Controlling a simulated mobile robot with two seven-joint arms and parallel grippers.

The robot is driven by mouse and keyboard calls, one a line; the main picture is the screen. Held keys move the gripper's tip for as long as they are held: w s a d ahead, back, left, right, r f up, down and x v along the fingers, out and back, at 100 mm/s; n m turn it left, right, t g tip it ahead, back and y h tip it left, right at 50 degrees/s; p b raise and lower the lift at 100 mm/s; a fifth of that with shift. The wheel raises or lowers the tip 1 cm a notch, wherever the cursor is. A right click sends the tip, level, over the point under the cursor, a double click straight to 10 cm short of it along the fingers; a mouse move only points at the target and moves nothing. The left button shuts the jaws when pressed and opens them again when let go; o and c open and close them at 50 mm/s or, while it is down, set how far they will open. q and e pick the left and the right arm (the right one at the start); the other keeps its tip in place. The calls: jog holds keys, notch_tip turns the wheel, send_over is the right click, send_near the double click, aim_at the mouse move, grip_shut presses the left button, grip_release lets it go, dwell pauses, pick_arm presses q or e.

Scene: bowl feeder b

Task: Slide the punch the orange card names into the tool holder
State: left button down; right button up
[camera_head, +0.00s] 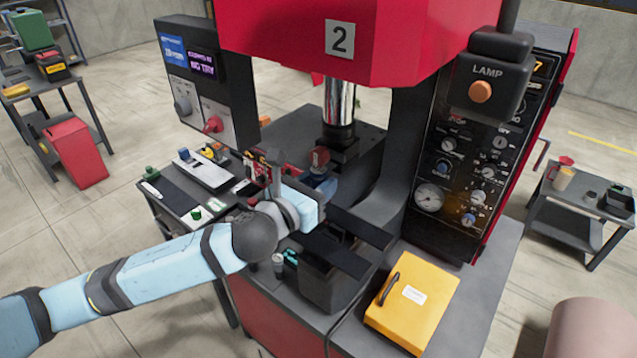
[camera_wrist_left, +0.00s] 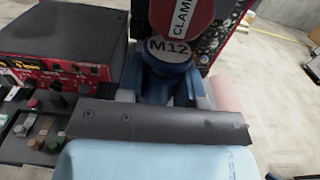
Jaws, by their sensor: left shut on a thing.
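My left gripper (camera_head: 312,190) is at the front of the press, just below and left of the ram. It is shut on a blue punch (camera_head: 326,186). In the left wrist view the blue punch (camera_wrist_left: 168,82) has a pale end marked M12. A red knob lettered CLAMP (camera_wrist_left: 180,14) is right beyond the M12 end; it also shows in the head view (camera_head: 319,158). The dark tool holder (camera_head: 345,146) is under the chrome ram. The gap between punch and holder cannot be judged. I cannot make out the orange card's text. My right gripper is out of view.
A side table (camera_head: 172,212) with small parts stands left of the press. A yellow box (camera_head: 425,300) sits on the press bench at the front right. Dark bars (camera_head: 345,226) cross the press bed near my gripper. A control panel (camera_head: 470,160) stands at the right.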

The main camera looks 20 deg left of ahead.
pick_arm(q)
jog(key=shift+x, duration=2.75)
jog(key=c, duration=0.7)
grip_release()
jog(key=b, duration=0.4)
send_near(336, 171)
notch_tip(336, 171, down, 2)
jog(key=a, duration=0.2)
jog(key=shift+s+a+f, duration=0.1)
jog(key=shift+f, duration=0.05)
